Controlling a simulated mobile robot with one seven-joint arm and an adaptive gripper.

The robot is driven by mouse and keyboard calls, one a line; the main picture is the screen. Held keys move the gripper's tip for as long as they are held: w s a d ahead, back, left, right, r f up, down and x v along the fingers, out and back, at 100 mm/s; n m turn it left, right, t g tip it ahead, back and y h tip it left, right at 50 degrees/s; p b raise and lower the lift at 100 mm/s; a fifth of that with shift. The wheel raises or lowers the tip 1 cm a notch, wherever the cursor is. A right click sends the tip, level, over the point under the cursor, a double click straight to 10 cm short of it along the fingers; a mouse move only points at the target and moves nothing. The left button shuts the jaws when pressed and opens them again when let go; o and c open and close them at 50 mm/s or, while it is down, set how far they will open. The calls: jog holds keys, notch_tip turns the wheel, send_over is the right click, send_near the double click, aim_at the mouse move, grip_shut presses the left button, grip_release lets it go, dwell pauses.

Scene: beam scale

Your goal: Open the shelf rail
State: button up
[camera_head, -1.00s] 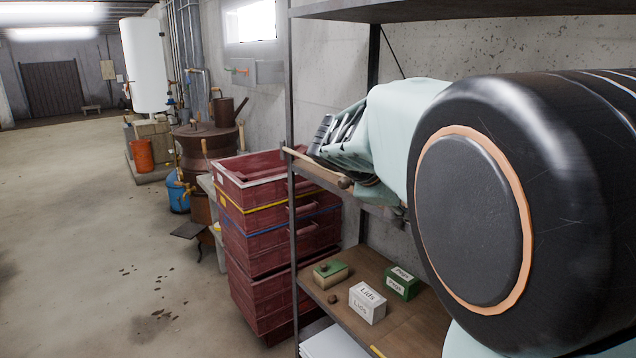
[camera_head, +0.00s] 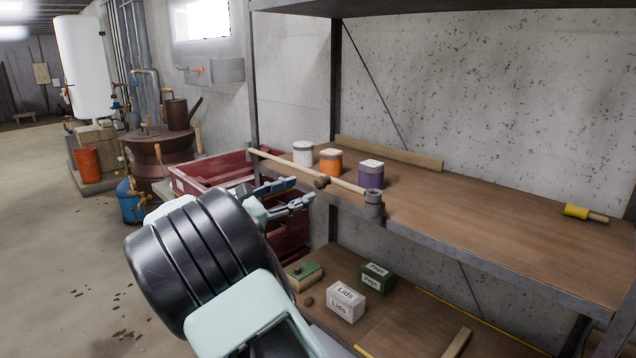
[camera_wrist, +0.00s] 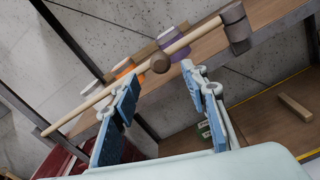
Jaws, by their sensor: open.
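The shelf rail (camera_head: 343,185) is a pale wooden rod along the front of the upper shelf. It runs from the left post to a dark grey block (camera_head: 375,204) and carries a round brown knob (camera_head: 321,182). The rail also shows in the wrist view (camera_wrist: 97,99), with its knob (camera_wrist: 160,63) just beyond my fingertips, roughly between them. My gripper (camera_head: 304,192) is open and empty, in front of the rail, below and left of the knob. The wrist view shows its two blue fingers apart (camera_wrist: 160,76). I cannot tell whether any finger touches the knob.
Behind the rail stand white (camera_head: 303,153), orange (camera_head: 331,162) and purple (camera_head: 370,174) jars. A yellow-ended tool (camera_head: 584,213) lies farther right. Lids (camera_head: 345,301) and Pegs (camera_head: 377,278) boxes sit on the lower shelf. Red crates (camera_head: 215,170) stand left. The upper shelf's right part is mostly clear.

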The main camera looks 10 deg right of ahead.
aim_at(317, 184)
jog(key=p+x, duration=0.1)
jog(key=x, duration=0.6)
jog(key=shift+w+d, duration=0.25)
jog(key=shift+d, duration=0.05)
jog(key=shift+c, duration=0.3)
grip_shut()
